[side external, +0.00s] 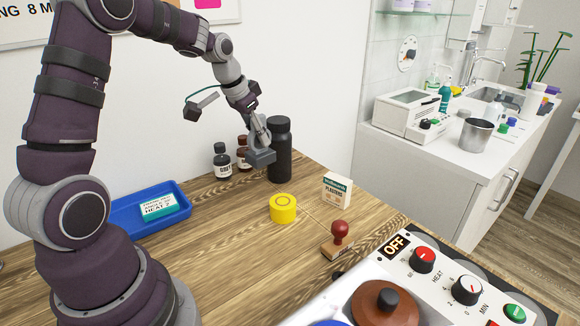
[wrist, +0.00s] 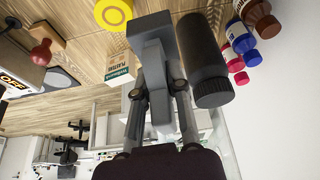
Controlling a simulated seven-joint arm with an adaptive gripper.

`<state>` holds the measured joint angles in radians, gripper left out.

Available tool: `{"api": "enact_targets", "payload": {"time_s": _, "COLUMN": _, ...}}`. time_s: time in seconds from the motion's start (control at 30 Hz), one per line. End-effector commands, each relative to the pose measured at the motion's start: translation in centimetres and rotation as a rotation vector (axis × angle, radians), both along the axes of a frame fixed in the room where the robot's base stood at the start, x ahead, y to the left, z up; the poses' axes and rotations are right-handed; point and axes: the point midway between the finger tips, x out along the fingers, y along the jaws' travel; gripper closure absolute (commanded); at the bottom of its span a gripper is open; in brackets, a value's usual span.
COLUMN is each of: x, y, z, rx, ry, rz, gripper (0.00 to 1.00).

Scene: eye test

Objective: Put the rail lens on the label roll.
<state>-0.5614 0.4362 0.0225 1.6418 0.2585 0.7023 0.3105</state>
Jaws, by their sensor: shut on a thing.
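The rail lens, a grey blocky piece (side external: 262,158), is held in my gripper (side external: 260,143) above the wooden table, in front of the black bottle in the side view. In the wrist view the grey rail lens (wrist: 151,45) sits between the fingers of my gripper (wrist: 160,92), which is shut on it. The label roll appears to be the yellow cylinder (side external: 283,212) with a ring marked on its top. It stands on the table, lower and to the right of my gripper, with nothing on it. The yellow roll also shows at the wrist view's top edge (wrist: 112,14), partly cut off.
A tall black bottle (side external: 284,165) stands close by my gripper; small brown bottles (side external: 222,161) are left of it. A plasters box (side external: 336,190) and a stamp (side external: 339,238) are right of the roll. A blue tray (side external: 120,222) lies left; a control panel (side external: 443,280) is in front.

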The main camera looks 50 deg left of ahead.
Motion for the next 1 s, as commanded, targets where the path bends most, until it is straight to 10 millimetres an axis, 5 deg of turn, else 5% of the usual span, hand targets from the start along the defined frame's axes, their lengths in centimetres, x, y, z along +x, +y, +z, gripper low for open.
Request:
{"api": "enact_targets", "payload": {"time_s": 0.1, "x": 1.0, "y": -3.8, "z": 0.7, "rx": 0.002, "ry": -0.003, "rz": -0.049, "gripper": 1.0}}
{"api": "enact_targets", "payload": {"time_s": 0.23, "x": 1.2, "y": -5.7, "z": -0.1, "rx": -0.002, "ry": 0.001, "rz": -0.067, "gripper": 1.0}}
{"api": "enact_targets", "payload": {"time_s": 0.6, "x": 1.2, "y": -5.8, "z": -6.9, "rx": 0.0, "ry": 0.0, "rz": -0.066, "gripper": 1.0}}
{"api": "enact_targets", "payload": {"time_s": 0.97, "x": 1.2, "y": -5.7, "z": -7.4, "rx": 0.001, "ry": -0.003, "rz": -0.066, "gripper": 1.0}}
{"api": "enact_targets", "payload": {"time_s": 1.0, "x": 1.2, "y": -5.7, "z": -7.3, "rx": 0.001, "ry": -0.004, "rz": -0.066, "gripper": 0.8}}
